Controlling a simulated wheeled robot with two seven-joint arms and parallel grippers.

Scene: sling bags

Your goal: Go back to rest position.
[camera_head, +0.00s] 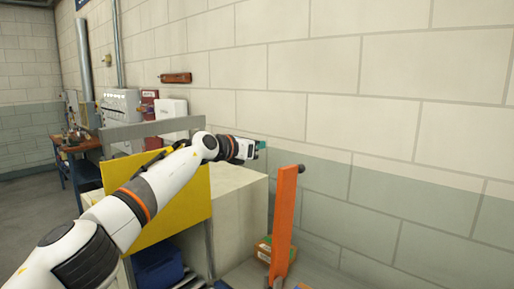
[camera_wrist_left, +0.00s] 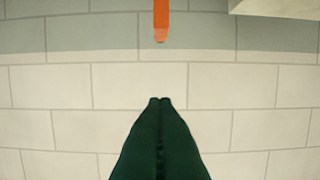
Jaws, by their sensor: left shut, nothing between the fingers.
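My left arm comes in from the lower left in the head view and reaches up to the middle. My left gripper (camera_head: 261,145) is at its end, in front of the block wall and above the pale cabinet's right side. In the left wrist view the green fingers of my left gripper (camera_wrist_left: 160,101) are together, with nothing between them. They face the block wall. My right gripper does not show in either view.
An orange post (camera_head: 284,225) stands just right of my left gripper; its end shows in the wrist view (camera_wrist_left: 161,20). A yellow panel (camera_head: 175,205) and a pale cabinet (camera_head: 240,203) are beside the arm. The block wall (camera_head: 400,110) fills the right.

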